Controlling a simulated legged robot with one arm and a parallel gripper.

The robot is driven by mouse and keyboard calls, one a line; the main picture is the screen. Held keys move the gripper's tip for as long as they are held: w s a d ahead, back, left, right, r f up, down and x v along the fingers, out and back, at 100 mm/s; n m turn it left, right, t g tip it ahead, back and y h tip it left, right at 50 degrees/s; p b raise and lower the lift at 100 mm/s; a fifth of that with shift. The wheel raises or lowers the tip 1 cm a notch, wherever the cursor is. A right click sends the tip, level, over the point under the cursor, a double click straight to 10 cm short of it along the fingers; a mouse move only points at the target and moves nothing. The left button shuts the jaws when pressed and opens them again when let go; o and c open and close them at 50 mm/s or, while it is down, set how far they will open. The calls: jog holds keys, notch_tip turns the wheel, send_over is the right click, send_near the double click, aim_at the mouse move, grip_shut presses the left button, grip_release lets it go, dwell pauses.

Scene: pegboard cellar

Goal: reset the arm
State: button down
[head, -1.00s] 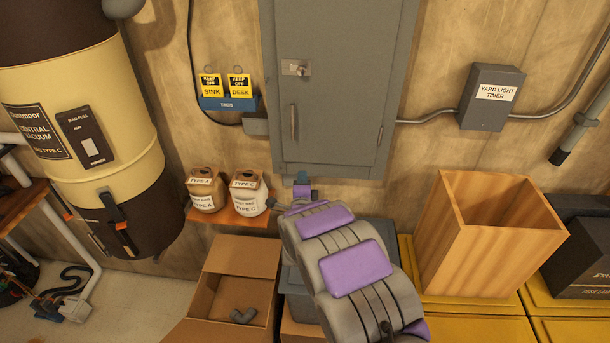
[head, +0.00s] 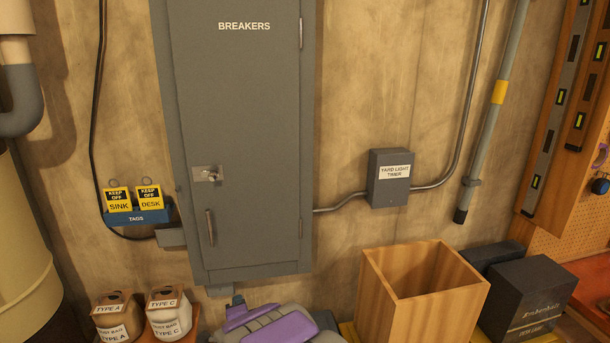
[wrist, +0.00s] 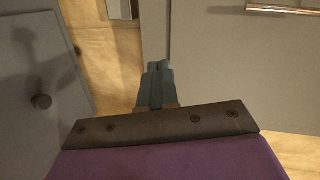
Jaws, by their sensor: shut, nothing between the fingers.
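My gripper (head: 237,301) shows at the bottom of the head view, just below the lower edge of the grey breaker cabinet (head: 240,130). In the wrist view, its blue-grey fingers (wrist: 156,85) are together with nothing between them. My purple and grey arm fills the bottom middle of the head view and is cut off by the frame. The cabinet door looks closed.
Type A (head: 118,318) and Type C (head: 168,314) bags stand at lower left. Yellow tags hang over a blue holder (head: 140,216). An open wooden bin (head: 425,300) and a dark box (head: 527,300) stand at right. A timer box (head: 390,178) is on the wall.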

jog(key=s+d+n+g+h+b, duration=0.1)
jog(key=s+d+n+g+b, duration=0.2)
jog(key=s+d, duration=0.45)
jog(key=s+d+n+g+h+b, duration=0.1)
jog(key=s+d+n+g, duration=0.3)
jog(key=d, duration=0.7)
jog(key=s+d+n+g+h+b, duration=0.1)
jog(key=s+d, duration=0.4)
jog(key=s, duration=0.6)
jog(key=s+d+n+g+h+b, duration=0.1)
jog(key=s+d+g, duration=0.4)
jog(key=s, duration=0.6)
jog(key=s+d+n+g+b, duration=0.2)
jog(key=s+d, duration=0.3)
jog(key=s, duration=0.7)
jog(key=shift+d+n+g+h, duration=0.4)
jog(key=shift+n+g, duration=0.3)
jog(key=shift+n, duration=0.1)
jog(key=shift+r, duration=0.1)
jog(key=shift+d, duration=0.15)
